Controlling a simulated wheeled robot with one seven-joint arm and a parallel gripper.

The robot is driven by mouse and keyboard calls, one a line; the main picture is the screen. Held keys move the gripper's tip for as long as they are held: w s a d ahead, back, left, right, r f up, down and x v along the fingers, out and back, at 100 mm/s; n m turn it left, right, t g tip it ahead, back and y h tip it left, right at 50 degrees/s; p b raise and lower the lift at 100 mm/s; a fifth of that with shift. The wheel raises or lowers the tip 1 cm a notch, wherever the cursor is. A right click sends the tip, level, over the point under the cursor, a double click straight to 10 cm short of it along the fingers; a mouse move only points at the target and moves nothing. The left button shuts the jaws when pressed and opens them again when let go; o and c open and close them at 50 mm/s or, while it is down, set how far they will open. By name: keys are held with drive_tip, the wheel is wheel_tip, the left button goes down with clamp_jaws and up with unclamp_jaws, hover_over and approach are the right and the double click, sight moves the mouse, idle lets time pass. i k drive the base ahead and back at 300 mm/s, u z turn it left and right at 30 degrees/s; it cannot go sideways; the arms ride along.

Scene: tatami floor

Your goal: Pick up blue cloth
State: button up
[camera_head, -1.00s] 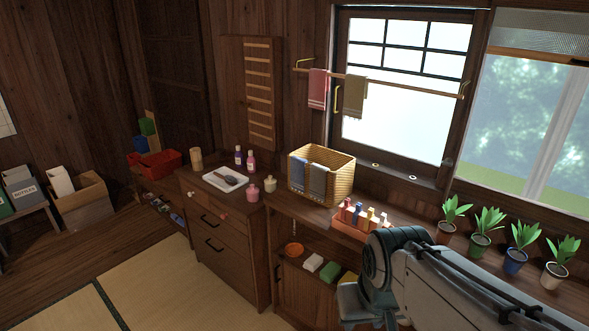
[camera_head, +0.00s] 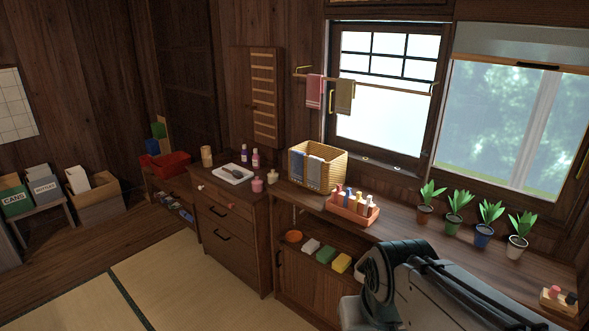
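A blue cloth (camera_head: 298,163) hangs over the front rim of a wicker basket (camera_head: 327,169) on the wooden counter under the window. A grey cloth (camera_head: 314,171) hangs beside it on the right, over the same rim. My arm reaches in from the lower right, in front of the counter and well apart from the basket. My gripper is out of sight, so its fingers do not show.
A tray of bottles (camera_head: 353,207) stands right of the basket. Several potted plants (camera_head: 453,219) line the counter. A drawer cabinet (camera_head: 228,222) with a white tray (camera_head: 232,174) stands left. Tatami floor (camera_head: 190,290) is clear in front.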

sight(296, 156)
drive_tip(key=u, duration=0.65)
drive_tip(key=i, duration=0.9)
drive_tip(key=u, duration=0.45)
drive_tip(key=i, duration=1.15)
drive_tip(key=z, duration=1.25)
drive_tip(key=i, duration=0.8)
drive_tip(key=z, duration=0.75)
